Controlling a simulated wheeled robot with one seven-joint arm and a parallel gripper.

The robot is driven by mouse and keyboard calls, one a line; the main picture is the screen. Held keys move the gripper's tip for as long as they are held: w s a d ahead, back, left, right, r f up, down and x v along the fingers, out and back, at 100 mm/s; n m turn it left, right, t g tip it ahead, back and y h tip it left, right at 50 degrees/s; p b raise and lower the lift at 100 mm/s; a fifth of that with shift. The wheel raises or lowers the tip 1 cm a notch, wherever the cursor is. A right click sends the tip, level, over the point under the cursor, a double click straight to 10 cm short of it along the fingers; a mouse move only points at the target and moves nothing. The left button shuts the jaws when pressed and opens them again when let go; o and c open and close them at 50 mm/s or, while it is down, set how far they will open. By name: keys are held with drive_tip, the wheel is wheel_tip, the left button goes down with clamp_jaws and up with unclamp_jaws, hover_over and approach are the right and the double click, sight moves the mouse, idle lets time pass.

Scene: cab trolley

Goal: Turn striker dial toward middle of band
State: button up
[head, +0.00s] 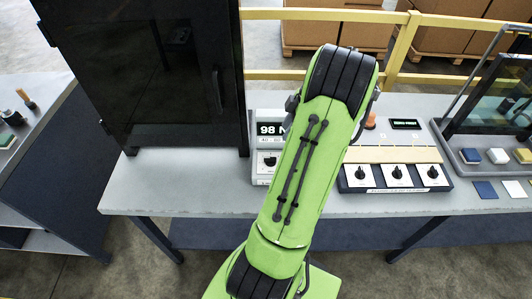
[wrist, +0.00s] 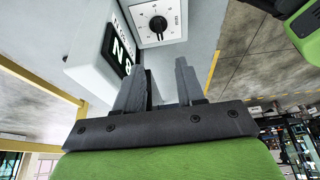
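A grey box with a dark readout (head: 268,129) showing "98" and part of a letter stands on the bench, partly hidden behind my green arm. Its black dial (head: 269,161) sits on the front face below the readout. In the wrist view the dial (wrist: 158,24) shows on a white scale plate with tick marks, beyond my fingertips. The readout (wrist: 118,52) shows there tilted, at left. My gripper (wrist: 160,68) is open and empty, with a gap between its two dark fingers, and looks apart from the dial. In the head view my arm hides it.
A panel with several black dials (head: 398,173) stands right of my arm. A dark cabinet (head: 150,75) stands at left on the bench (head: 190,190). Small coloured blocks (head: 497,156) and a glass-sided frame are at far right. A yellow rail (head: 400,50) runs behind.

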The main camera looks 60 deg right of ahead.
sight(269, 158)
drive_tip(key=b+x, duration=0.2)
drive_tip(key=x, duration=1.2)
drive_tip(key=shift+d, duration=0.1)
clamp_jaws()
